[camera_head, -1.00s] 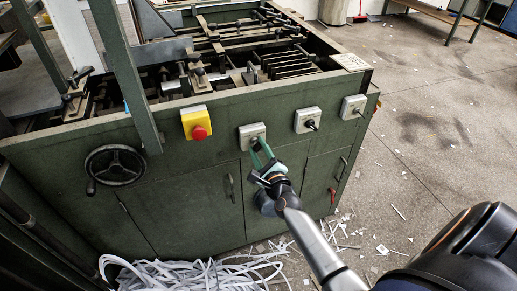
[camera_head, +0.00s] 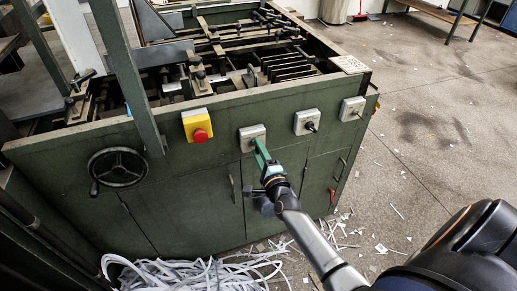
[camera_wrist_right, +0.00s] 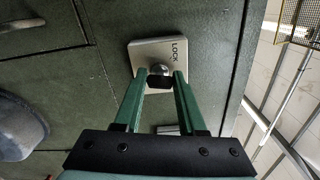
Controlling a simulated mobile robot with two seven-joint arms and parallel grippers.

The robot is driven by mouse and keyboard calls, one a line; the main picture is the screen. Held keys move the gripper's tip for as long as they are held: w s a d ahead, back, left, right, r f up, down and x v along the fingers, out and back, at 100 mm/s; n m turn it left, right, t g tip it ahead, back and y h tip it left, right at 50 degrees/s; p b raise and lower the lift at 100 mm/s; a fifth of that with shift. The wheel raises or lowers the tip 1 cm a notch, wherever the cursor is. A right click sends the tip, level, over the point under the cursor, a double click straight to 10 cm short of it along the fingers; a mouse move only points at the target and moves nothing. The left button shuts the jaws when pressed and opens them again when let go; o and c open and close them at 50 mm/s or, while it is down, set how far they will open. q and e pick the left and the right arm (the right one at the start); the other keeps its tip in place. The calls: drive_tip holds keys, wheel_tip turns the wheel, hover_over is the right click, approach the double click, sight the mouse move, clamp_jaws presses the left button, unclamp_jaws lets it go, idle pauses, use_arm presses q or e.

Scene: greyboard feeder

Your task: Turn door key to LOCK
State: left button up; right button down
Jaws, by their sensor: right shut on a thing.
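The door key lock plate (camera_head: 250,132) is a pale square on the front of the green machine, left of two similar switch plates. In the right wrist view the plate (camera_wrist_right: 172,48) bears the word LOCK, with a round metal lock and a dark key (camera_wrist_right: 160,80) in it. My right gripper (camera_head: 259,146) is shut on the key, its green fingers on either side of it; it also shows in the right wrist view (camera_wrist_right: 160,77). In the head view the fingers hide the key. My left gripper is out of view.
A red emergency button on a yellow box (camera_head: 198,127) is left of the lock plate. A black-knobbed switch (camera_head: 308,121) and another switch (camera_head: 352,108) are to the right. A handwheel (camera_head: 118,167) is at left. White strips (camera_head: 200,273) litter the floor.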

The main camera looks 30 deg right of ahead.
drive_tip(key=n+p, duration=0.2)
drive_tip(key=n, duration=0.4)
drive_tip(key=n+p, duration=0.1)
drive_tip(key=n, duration=0.4)
drive_tip(key=shift+f+n, duration=0.1)
drive_tip(key=shift+n, duration=0.2)
idle(0.4)
drive_tip(key=shift+c, duration=2.4)
unclamp_jaws()
drive_tip(key=shift+s, duration=0.1)
drive_tip(key=v, duration=1.2)
drive_tip(key=shift+p, duration=0.3)
drive_tip(key=shift+s+a, duration=0.1)
drive_tip(key=s+a+f+n+g+y, duration=0.6)
drive_tip(key=s+a+f+n+g, duration=0.2)
drive_tip(key=s+a+n, duration=0.5)
drive_tip(key=shift+s+a+f, duration=0.65)
drive_tip(key=shift+s+f, duration=0.25)
drive_tip(key=shift+f, duration=0.05)
